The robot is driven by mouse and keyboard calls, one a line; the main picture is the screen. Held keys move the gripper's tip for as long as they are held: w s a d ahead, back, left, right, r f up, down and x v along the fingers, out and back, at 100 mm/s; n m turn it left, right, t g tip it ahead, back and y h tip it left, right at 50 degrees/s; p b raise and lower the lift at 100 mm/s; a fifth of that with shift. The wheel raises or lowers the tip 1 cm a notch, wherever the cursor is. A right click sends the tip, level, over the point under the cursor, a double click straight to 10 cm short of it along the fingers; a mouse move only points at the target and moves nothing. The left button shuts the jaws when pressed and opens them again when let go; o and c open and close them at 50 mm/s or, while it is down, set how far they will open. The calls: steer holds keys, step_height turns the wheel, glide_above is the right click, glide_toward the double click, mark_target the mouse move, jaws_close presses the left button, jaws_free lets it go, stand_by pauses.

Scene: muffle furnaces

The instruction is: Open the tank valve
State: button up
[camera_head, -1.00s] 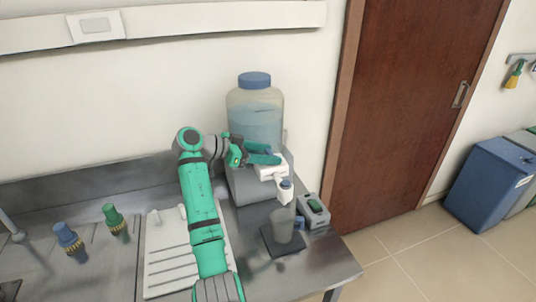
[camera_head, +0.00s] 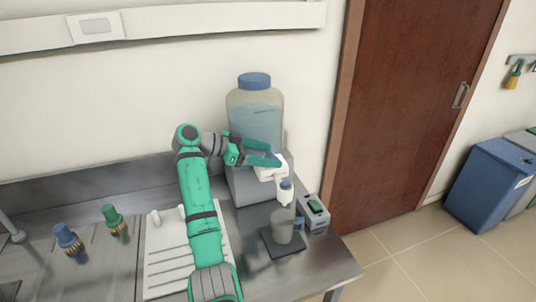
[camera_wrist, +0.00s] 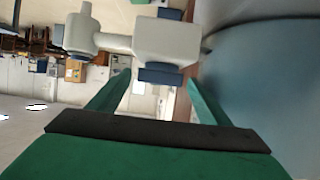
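The clear tank (camera_head: 255,112) with a blue cap and bluish liquid stands on a grey block at the back of the counter. Its white valve (camera_head: 286,192) juts out at the front with a blue piece on top. In the wrist view the white valve body (camera_wrist: 165,42) with a blue part lies just beyond and between my fingertips, and the tank wall is at the right. My gripper (camera_head: 267,154) is open and empty beside the front of the tank, and it also shows in the wrist view (camera_wrist: 158,80). I cannot tell whether a finger touches the valve.
A beaker (camera_head: 283,226) stands on a dark pad (camera_head: 283,251) below the valve. A small grey device (camera_head: 313,214) is to its right.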

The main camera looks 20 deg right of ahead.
steer(key=v, duration=1.1)
stand_by(0.4)
steer(key=shift+f, duration=0.1)
